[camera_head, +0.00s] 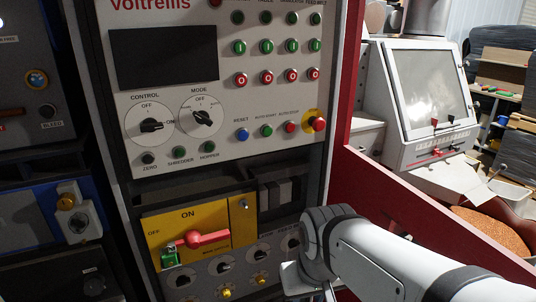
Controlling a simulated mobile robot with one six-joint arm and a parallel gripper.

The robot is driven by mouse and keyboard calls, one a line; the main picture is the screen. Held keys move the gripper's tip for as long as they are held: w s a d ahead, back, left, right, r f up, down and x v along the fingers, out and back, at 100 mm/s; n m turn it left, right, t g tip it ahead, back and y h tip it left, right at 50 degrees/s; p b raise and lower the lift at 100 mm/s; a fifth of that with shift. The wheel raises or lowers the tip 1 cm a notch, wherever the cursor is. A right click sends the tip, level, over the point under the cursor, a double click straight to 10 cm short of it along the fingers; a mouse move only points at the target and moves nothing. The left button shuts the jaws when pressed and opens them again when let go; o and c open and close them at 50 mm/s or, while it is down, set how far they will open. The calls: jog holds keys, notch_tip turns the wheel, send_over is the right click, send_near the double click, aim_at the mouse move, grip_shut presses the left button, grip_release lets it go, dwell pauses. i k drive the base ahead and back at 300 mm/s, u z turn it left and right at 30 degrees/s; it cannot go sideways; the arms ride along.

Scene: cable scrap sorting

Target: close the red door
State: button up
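A red upright edge (346,85) runs along the right side of the control cabinet. A slanted red panel (430,212) reaches from its lower part toward the lower right. I cannot tell which of these belongs to the red door, or how far the door stands open. My white and grey arm comes in from the lower right and covers part of the red panel. Its wrist is in front of the cabinet's lower right corner. My gripper's fingers are not in view, so I see no contact with the red parts.
The control panel (135,188) carries dials and buttons, including a red emergency button (319,124). Below, a red lever handle (203,239) lies across a yellow plate (222,215), with a green padlock-like piece (171,257) at its left. A grey machine (385,90) stands behind, right.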

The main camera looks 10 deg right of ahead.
aim_at(374, 193)
jog(key=k, duration=0.55)
jog(key=u, duration=2.75)
jog(key=k, duration=2.35)
jog(key=z, duration=1.75)
